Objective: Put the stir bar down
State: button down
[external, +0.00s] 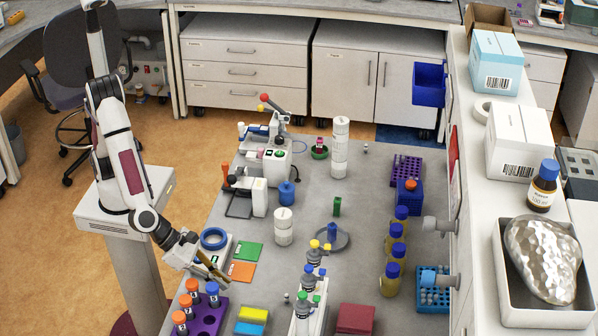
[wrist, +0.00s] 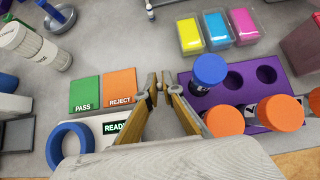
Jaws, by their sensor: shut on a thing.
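My gripper (external: 222,279) hangs over the near left part of the grey bench, between the orange REJECT pad (external: 241,272) and the purple tube rack (external: 208,318). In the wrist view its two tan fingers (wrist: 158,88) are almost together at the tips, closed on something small. The stir bar is too small and hidden to make out clearly between the fingertips. The green PASS pad (wrist: 86,92) and the REJECT pad (wrist: 119,88) lie side by side, flat and bare, left of the fingers.
A white device with a READY display (wrist: 115,127) and a blue ring (wrist: 70,146) lies at lower left. The rack holds several capped tubes, one blue-capped (wrist: 210,68) close to the fingers. Yellow, blue and pink boxes (wrist: 217,30) lie beyond it. Bare bench shows above the pads.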

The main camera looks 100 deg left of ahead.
jog(key=shift+f, duration=1.05)
jog(key=shift+f, duration=0.15)
jog(key=c, duration=2.5)
grip_release()
jog(key=shift+r, duration=0.2)
jog(key=v, duration=1.2)
